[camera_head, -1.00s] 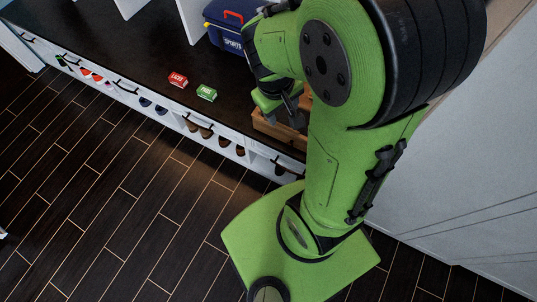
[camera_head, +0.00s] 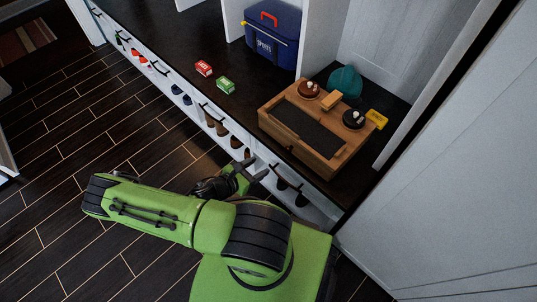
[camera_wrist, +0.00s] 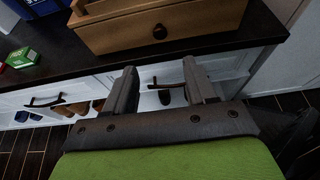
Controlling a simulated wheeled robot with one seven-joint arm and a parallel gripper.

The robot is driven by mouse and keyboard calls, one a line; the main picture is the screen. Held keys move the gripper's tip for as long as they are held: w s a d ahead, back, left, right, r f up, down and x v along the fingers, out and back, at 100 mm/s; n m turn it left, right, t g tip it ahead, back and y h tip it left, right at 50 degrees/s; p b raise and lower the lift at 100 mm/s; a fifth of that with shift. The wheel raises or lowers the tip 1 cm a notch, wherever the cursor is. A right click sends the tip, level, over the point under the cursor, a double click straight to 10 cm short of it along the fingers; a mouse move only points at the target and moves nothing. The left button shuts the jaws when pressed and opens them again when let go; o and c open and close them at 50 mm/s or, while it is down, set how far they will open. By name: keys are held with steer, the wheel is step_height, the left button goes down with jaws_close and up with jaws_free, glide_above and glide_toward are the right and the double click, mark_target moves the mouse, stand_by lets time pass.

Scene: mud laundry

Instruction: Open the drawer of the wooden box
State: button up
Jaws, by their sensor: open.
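The wooden box (camera_head: 337,149) stands on the dark bench top at the right in the head view. Its drawer front (camera_wrist: 175,28), with a round dark knob (camera_wrist: 159,32), shows at the top of the wrist view, and the drawer looks shut. My gripper (camera_head: 256,169) is open and empty, in front of the bench and apart from the box. In the wrist view, its two fingers (camera_wrist: 162,88) point toward the bench front, below the knob.
The dark bench top (camera_head: 180,55) holds a red box (camera_head: 203,68), a green box (camera_head: 226,84), a blue sports bag (camera_head: 272,32), a teal cap (camera_head: 345,80) and a yellow item (camera_head: 377,119). White cubbies below hold shoes and have dark handles (camera_wrist: 44,102). Floor at left is clear.

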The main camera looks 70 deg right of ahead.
mark_target(287, 150)
steer(key=b+x, duration=0.4)
steer(key=x, duration=1.2)
steer(key=shift+b, duration=0.3)
steer(key=shift+r, duration=0.1)
jaws_close()
